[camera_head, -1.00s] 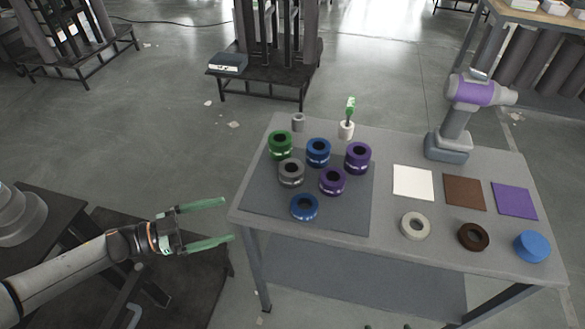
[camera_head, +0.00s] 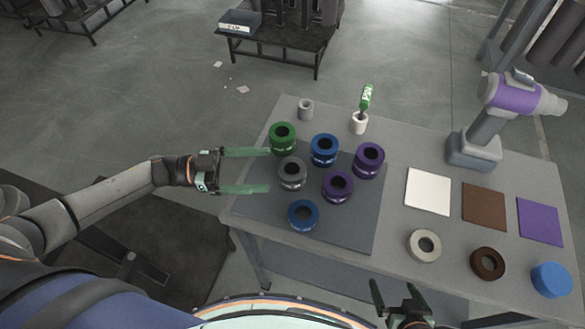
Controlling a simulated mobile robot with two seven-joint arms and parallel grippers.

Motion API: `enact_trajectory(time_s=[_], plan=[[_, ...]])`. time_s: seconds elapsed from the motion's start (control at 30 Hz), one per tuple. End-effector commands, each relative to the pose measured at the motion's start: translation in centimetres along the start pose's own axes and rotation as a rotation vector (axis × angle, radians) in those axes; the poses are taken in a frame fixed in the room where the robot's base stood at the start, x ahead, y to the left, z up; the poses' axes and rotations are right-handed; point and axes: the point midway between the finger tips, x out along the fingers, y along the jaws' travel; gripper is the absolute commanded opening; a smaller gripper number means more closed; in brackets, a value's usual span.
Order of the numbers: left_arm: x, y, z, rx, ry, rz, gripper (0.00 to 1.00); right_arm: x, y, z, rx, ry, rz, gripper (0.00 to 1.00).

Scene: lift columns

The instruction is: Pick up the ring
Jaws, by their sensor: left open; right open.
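Two flat rings lie on the grey table (camera_head: 400,240): a beige ring (camera_head: 413,244) and, to its right, a dark brown ring (camera_head: 488,251). Several ring-shaped spools stand on a dark mat (camera_head: 355,225) at the left: green (camera_head: 283,128), grey (camera_head: 281,180), blue (camera_head: 325,162), another blue (camera_head: 302,226), purple (camera_head: 368,171) and another purple (camera_head: 337,197). My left gripper (camera_head: 268,169) is open and empty, with its green fingertips beside the green and grey spools at the mat's left edge. My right gripper (camera_head: 394,293) is open at the bottom, partly cut off, below the beige ring.
White, brown and purple squares (camera_head: 429,191) lie at the right, with a blue round lid (camera_head: 551,280) below them. A purple-grey device (camera_head: 490,115) stands at the back right. A white cup with a green item (camera_head: 359,123) and a small grey cup (camera_head: 306,109) stand at the back.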

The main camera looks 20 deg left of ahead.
Motion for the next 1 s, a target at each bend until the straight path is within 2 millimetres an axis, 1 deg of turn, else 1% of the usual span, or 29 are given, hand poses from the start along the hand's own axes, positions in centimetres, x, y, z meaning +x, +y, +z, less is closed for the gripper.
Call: enact_trajectory(time_s=[0.03,0.17,0.4,0.5,0.6,0.77,0.8,0.83,1.0], plan=[[0.6,0.0,-0.1,0.0,0.002,0.001,1.0,-0.1,0.0,-0.1,0.0,0.0,0.0,1.0],[1.3,0.0,-0.1,0.0,0.002,0.0,1.0,-0.2,0.0,-0.3,-0.001,0.001,0.0,1.0],[4.8,0.3,-0.3,0.001,0.003,0.0,1.0,-0.7,0.0,-1.1,-0.001,0.004,0.0,1.0],[5.8,0.3,-0.3,0.001,0.002,0.0,1.0,-0.8,0.0,-1.2,-0.001,0.005,0.0,1.0],[6.2,0.3,-0.1,0.001,0.0,-0.001,1.0,-0.8,0.0,-1.2,-0.002,0.005,0.0,1.0],[6.2,0.3,-0.1,0.0,-0.001,-0.001,1.0,-0.8,0.0,-1.2,-0.002,0.005,0.0,1.0],[6.2,0.3,-0.1,0.001,-0.001,-0.001,0.99,-0.8,0.0,-1.2,-0.002,0.005,0.0,1.0],[6.1,0.3,-0.1,0.001,-0.001,-0.001,0.95,-0.8,0.0,-1.2,-0.002,0.005,0.0,1.0],[6.1,0.3,-0.1,0.001,0.0,-0.001,0.76,-0.8,0.0,-1.2,-0.002,0.006,0.0,1.0]])
